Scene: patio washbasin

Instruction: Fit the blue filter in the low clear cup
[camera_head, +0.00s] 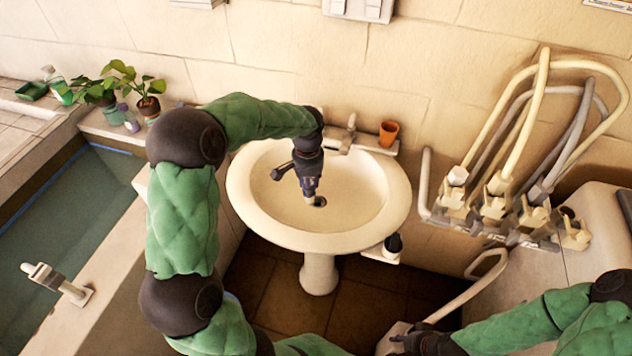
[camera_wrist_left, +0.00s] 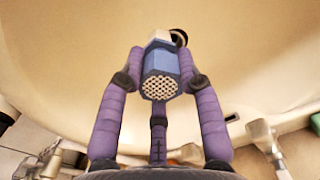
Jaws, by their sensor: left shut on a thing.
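The blue filter (camera_wrist_left: 160,75) is between the purple fingers of my left gripper (camera_wrist_left: 160,78); its perforated end faces the wrist camera and its pale end points away. In the head view my left gripper (camera_head: 311,184) is over the washbasin bowl (camera_head: 262,195), with the filter's pale tip (camera_head: 309,200) beside the dark drain (camera_head: 320,201). I cannot tell whether the tip touches the bowl. I cannot make out the low clear cup in either view. My right gripper (camera_head: 412,341) is at the bottom of the head view, beside a pale base; its fingers are unclear.
A faucet (camera_head: 349,130) and an orange cup (camera_head: 389,133) stand on the basin's back ledge. A dark bottle (camera_head: 394,243) is at the basin's lower right. Pale hoses and taps (camera_head: 500,195) fill the right. Potted plants (camera_head: 148,106) and a water trough (camera_head: 75,215) are left.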

